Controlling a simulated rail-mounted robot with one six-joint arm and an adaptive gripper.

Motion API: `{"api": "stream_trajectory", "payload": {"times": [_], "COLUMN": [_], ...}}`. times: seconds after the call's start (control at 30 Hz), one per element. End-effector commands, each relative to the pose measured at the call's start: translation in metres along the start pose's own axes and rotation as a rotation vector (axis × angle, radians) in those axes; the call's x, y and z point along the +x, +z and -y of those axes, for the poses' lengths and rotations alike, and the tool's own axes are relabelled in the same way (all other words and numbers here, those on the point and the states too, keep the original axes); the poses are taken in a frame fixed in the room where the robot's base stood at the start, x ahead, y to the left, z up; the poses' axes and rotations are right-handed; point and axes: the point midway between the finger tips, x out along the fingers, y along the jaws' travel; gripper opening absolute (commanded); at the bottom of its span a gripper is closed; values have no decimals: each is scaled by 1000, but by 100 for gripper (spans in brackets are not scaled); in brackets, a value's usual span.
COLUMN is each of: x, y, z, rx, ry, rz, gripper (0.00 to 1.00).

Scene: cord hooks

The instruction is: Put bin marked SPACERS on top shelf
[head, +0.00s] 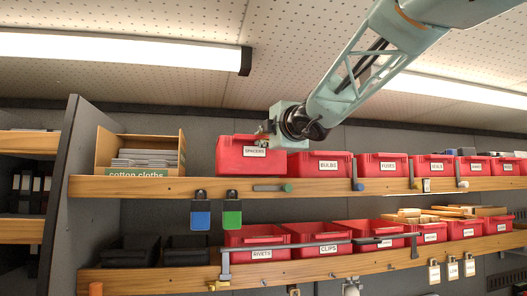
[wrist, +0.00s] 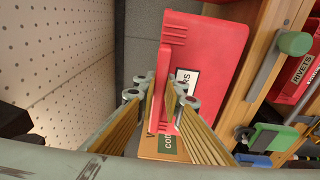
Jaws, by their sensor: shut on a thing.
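The red bin marked SPACERS (head: 232,157) is at the top shelf (head: 330,186), just left of the BULBS bin (head: 318,165). My gripper (head: 266,137) is shut on its upper front rim. In the wrist view, the fingers (wrist: 160,92) straddle the red rim of the SPACERS bin (wrist: 212,50), and its white label is partly covered by a finger. The bin looks roughly level, its underside close to the shelf board. I cannot tell whether it touches the board.
A cardboard box of cotton cloths (head: 108,156) stands left on the top shelf, with a gap before the bin. More red bins (head: 380,164) line the shelf rightward. Small hooks with coloured ends (head: 288,188) are on its front edge. The lower shelf holds the RIVETS bin (head: 240,240) and CLIPS bin (head: 312,237).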

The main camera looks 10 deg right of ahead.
Motion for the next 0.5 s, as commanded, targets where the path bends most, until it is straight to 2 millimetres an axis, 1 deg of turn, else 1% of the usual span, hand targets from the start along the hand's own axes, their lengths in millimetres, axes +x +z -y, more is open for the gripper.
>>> {"api": "stream_trajectory", "payload": {"times": [0.03, 0.2, 0.3, 0.5], "x": [6, 18, 22, 23], "y": [3, 10, 12, 13], "z": [-1, 1, 1, 1], "rx": [0, 1, 1, 0], "ry": [1, 1, 1, 2], "rz": [0, 0, -1, -1], "gripper": [0, 0, 0, 0]}}
